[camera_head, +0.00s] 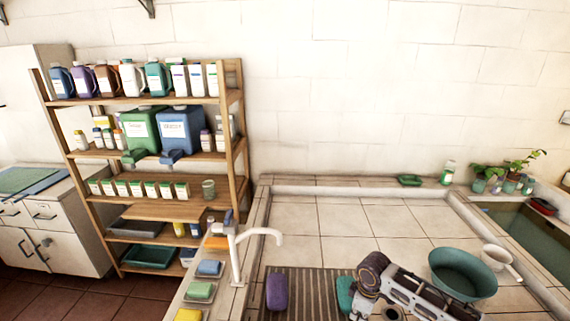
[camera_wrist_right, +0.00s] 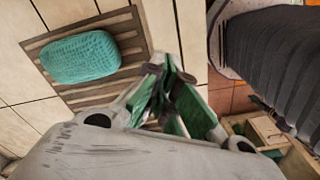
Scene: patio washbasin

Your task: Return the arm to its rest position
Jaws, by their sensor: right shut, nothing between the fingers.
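My right arm (camera_head: 425,290) reaches in at the bottom right of the head view, over the tiled counter. My right gripper (camera_wrist_right: 168,72) shows in the wrist view, with its fingers shut and nothing between them. It is beside a teal sponge-like block (camera_wrist_right: 82,57), apart from it in the picture. That block lies on a slatted drain board (camera_wrist_right: 128,30). In the head view the teal block (camera_head: 345,293) is partly hidden by my right arm. My left gripper is not in view.
A purple block (camera_head: 277,291) lies on the slats. A white tap (camera_head: 237,255) stands to the left. A green basin (camera_head: 463,274) and a white dipper (camera_head: 497,257) are close to my right arm. The tiled counter (camera_head: 340,220) behind is largely clear. A wooden shelf (camera_head: 150,211) stands at left.

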